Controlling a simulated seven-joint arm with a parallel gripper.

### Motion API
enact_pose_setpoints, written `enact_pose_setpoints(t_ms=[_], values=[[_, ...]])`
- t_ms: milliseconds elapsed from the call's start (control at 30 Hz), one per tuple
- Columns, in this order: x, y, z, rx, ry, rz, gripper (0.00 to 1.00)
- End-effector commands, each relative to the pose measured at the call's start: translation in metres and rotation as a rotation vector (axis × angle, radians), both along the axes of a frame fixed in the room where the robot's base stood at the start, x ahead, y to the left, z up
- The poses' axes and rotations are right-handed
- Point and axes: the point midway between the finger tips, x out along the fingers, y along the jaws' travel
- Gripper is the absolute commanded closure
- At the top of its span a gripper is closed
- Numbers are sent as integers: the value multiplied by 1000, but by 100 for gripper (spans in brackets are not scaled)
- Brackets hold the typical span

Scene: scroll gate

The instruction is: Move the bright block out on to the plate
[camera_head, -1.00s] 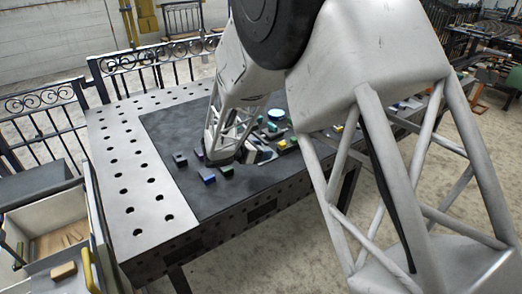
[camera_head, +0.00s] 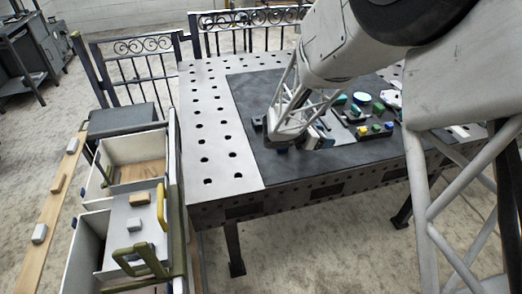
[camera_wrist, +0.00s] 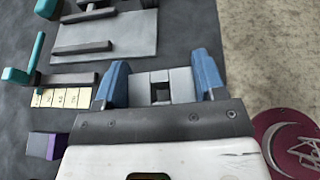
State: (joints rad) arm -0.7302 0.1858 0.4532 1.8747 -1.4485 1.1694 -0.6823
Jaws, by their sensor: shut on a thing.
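In the wrist view, my gripper (camera_wrist: 161,76) has its blue fingers on either side of a grey piece (camera_wrist: 181,85) with a dark square gap, and is shut on it. In the head view my gripper (camera_head: 322,132) is low over the dark mat, its fingertips partly hidden by my wrist. Right of it, a small yellow block (camera_head: 362,131) sits in a row with blue and green ones; I cannot tell which is the bright block.
In the wrist view, a grey base with bars (camera_wrist: 125,42), a teal handle (camera_wrist: 22,75), cream tiles (camera_wrist: 62,97), a purple block (camera_wrist: 46,146) and a maroon disc (camera_wrist: 288,140) surround the gripper. A perforated metal table (camera_head: 215,135) and open drawers (camera_head: 135,175) stand left in the head view.

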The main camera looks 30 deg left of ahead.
Motion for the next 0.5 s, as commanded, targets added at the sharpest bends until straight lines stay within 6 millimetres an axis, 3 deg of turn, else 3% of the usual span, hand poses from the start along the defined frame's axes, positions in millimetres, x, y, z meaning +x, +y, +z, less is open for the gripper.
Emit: enact_pose_setpoints(t_ms=[500], values=[[-112,57,0,0,0,177,77]])
